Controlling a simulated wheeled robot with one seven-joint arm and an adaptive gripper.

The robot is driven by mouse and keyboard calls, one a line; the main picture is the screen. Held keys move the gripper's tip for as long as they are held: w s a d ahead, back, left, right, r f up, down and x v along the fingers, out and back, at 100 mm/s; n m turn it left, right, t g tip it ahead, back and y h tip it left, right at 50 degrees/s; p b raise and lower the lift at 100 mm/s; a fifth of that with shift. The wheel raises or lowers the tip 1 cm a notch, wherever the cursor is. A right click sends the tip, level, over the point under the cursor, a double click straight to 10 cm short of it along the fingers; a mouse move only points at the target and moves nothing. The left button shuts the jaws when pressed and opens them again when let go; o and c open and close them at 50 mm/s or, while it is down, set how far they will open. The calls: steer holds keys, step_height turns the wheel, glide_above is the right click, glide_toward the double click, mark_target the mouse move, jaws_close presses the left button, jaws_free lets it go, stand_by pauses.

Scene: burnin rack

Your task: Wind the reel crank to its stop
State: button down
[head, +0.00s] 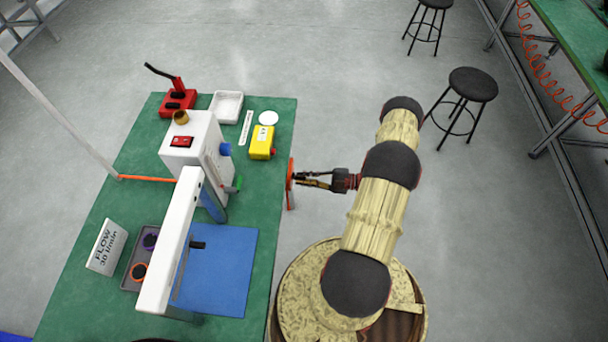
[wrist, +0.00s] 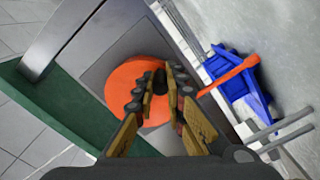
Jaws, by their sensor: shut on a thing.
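The reel shows as an orange disc (head: 290,172) on the right edge of the green bench in the head view, seen nearly edge-on. In the wrist view the orange disc (wrist: 122,88) sits against a grey plate. A dark crank knob (wrist: 160,78) stands out from the disc. My gripper (head: 299,179) reaches the disc from the right. In the wrist view my gripper (wrist: 161,88) has its fingers closed around the knob, which they partly hide. The stop cannot be made out.
The green bench (head: 265,205) carries a white machine (head: 190,150), a yellow box (head: 262,142), a blue mat (head: 235,280) and a flow sign (head: 107,247). Stools (head: 473,84) stand at the upper right. In the wrist view, an orange bar (wrist: 228,76) lies across a blue object (wrist: 240,95).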

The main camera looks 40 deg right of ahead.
steer(key=shift+s+a+f+m, duration=0.1)
steer(key=shift+s+a+m, duration=0.2)
steer(key=shift+m, duration=0.55)
steer(key=shift+s+a+f+m, duration=0.1)
steer(key=shift+s+a+m, duration=0.15)
steer(key=shift+m, duration=0.55)
steer(key=shift+s+a+f+m, duration=0.1)
steer(key=shift+s+a+m, duration=0.15)
steer(key=shift+m, duration=0.6)
steer(key=shift+a, duration=0.1)
steer(key=c, duration=1.8)
jaws_free()
steer(key=shift+r, duration=0.1)
steer(key=v, duration=1.2)
